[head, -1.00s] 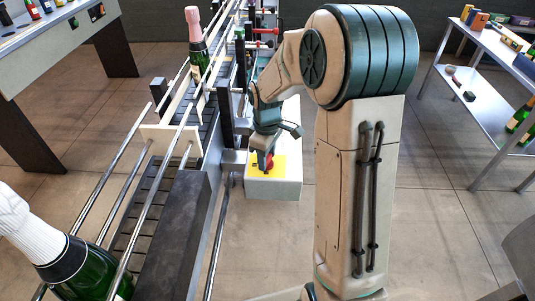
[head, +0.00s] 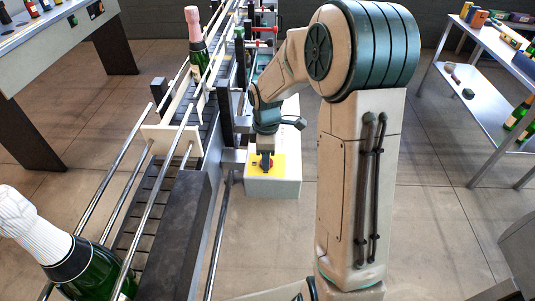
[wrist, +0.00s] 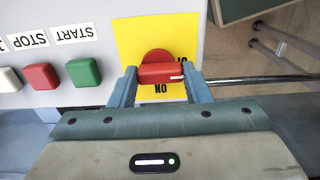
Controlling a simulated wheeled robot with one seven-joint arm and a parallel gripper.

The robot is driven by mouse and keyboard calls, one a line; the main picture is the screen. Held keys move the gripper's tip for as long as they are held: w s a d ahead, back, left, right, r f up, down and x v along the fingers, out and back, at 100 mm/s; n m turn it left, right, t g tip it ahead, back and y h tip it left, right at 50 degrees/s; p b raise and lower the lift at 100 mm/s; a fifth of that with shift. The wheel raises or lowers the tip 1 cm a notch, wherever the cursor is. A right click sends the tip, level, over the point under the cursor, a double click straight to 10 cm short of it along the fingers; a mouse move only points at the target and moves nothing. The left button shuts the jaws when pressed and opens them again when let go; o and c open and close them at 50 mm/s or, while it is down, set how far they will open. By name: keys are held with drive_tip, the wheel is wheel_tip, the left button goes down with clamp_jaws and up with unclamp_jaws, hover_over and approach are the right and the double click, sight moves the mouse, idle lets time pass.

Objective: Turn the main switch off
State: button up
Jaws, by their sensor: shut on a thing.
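In the head view my gripper (head: 266,161) points down at the yellow plate (head: 279,164), covering most of the red handle.
Green START (wrist: 83,71), red STOP (wrist: 41,76) and white (wrist: 10,80) buttons sit left of the switch. In the head view a conveyor (head: 145,220) with bottles runs left of the box (head: 272,187). A shelf table (head: 495,75) stands at right; floor between is clear.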

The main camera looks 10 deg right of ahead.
drive_tip(key=o, duration=1)
wheel_tip(320, 180, up, 14)
drive_tip(key=shift+f, duration=0.1)
drive_tip(key=s+m+t, duration=0.1)
drive_tip(key=s+m, duration=0.4)
drive_tip(key=s, duration=0.2)
drive_tip(key=s+m+t, duration=0.1)
drive_tip(key=s+m, duration=0.4)
drive_tip(key=s, duration=0.1)
drive_tip(key=s+m+t, duration=0.1)
drive_tip(key=s+m, duration=0.3)
drive_tip(key=s, duration=0.3)
drive_tip(key=shift+s+d+f+m, duration=0.15)
drive_tip(key=shift+s+f+m, duration=0.15)
drive_tip(key=shift+s+m, duration=0.1)
